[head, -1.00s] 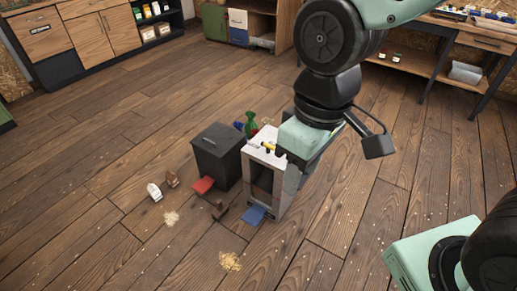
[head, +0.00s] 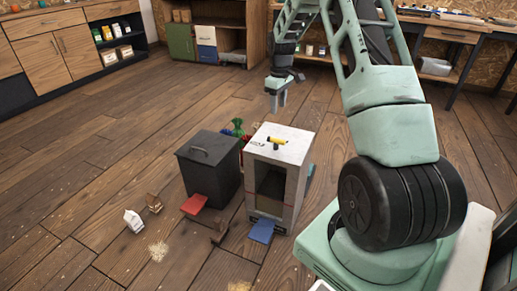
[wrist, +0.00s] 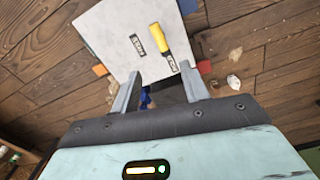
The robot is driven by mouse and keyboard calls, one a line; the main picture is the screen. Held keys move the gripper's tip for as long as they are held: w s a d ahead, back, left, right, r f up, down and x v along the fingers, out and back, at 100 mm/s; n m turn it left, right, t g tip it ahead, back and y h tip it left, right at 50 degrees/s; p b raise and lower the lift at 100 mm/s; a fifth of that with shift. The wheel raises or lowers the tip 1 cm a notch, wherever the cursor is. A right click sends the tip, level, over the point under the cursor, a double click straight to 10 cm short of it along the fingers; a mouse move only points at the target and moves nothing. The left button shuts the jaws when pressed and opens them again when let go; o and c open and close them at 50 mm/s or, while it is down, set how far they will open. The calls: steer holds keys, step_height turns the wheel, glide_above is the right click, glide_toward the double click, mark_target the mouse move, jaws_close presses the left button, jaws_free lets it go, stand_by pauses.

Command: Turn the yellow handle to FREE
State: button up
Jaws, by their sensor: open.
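The yellow handle (head: 277,141) lies on the pale top of a grey-white box (head: 292,152). In the wrist view the handle (wrist: 158,40) lies lengthwise on the box top (wrist: 110,32). A dark label (wrist: 136,44) lies beside it, and a second small label (wrist: 173,64) sits at its lower end; I cannot read either surely. My gripper (head: 277,103) points down, open and empty, above the box's far side in the head view. In the wrist view its fingers (wrist: 161,76) are apart, below the handle in the picture, and do not touch it.
A dark lidded bin (head: 208,168) with a red pedal (head: 194,204) stands left of the box. A blue pedal (head: 262,230) juts from the box's front. Small cartons (head: 133,221) and pale spills (head: 158,251) lie on the floor. Cabinets (head: 70,45) line the back; much floor is clear.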

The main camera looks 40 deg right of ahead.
mark_target(276, 143)
step_height(276, 143, down, 17)
steer(key=b, duration=0.4)
